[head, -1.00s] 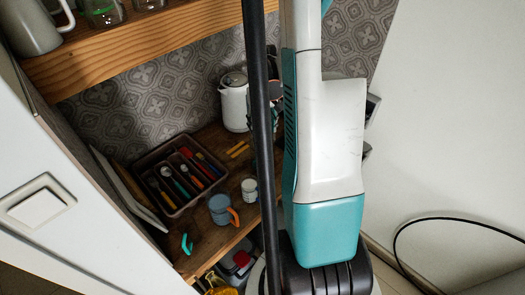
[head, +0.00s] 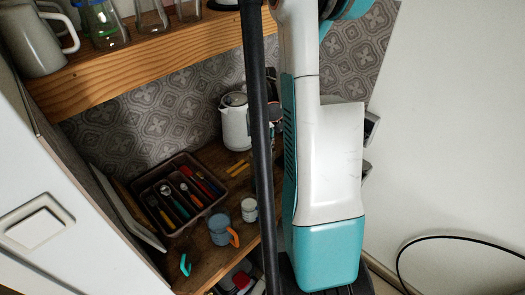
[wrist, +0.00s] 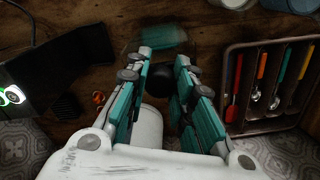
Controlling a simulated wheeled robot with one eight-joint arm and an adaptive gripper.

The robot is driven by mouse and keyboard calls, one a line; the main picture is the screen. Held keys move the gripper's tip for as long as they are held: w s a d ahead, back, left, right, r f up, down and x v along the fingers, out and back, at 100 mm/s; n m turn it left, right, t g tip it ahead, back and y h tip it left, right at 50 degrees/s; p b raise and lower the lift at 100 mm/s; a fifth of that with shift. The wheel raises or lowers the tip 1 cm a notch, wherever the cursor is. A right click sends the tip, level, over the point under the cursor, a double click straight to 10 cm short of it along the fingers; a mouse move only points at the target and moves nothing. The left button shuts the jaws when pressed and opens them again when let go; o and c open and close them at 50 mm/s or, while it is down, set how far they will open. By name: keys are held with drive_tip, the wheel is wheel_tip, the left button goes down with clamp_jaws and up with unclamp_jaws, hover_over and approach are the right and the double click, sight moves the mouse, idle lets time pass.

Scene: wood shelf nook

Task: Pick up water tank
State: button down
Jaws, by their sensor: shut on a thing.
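My gripper (wrist: 164,57) shows in the wrist view with its teal and grey fingers a short gap apart, pointing away from the camera over the wooden shelf. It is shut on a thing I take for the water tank. The tank's outline is hard to make out; a blurred, see-through teal patch (wrist: 162,37) shows just beyond the fingertips. A white rounded body, which looks like the kettle (wrist: 155,113), and a dark round shape (wrist: 187,82) show through the gap. In the head view my arm hides the gripper and the tank.
The black coffee machine (wrist: 55,75) with lit buttons stands left in the wrist view. The cutlery tray (wrist: 232,97) is close on the right. In the head view, the white kettle (head: 235,127) and a blue mug (head: 219,228) stand on the lower shelf, below an upper shelf board (head: 150,57).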

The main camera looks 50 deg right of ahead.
wheel_tip(320, 180, up, 20)
drive_tip(key=p, duration=0.2)
idle(1.1)
drive_tip(key=shift+f, duration=0.1)
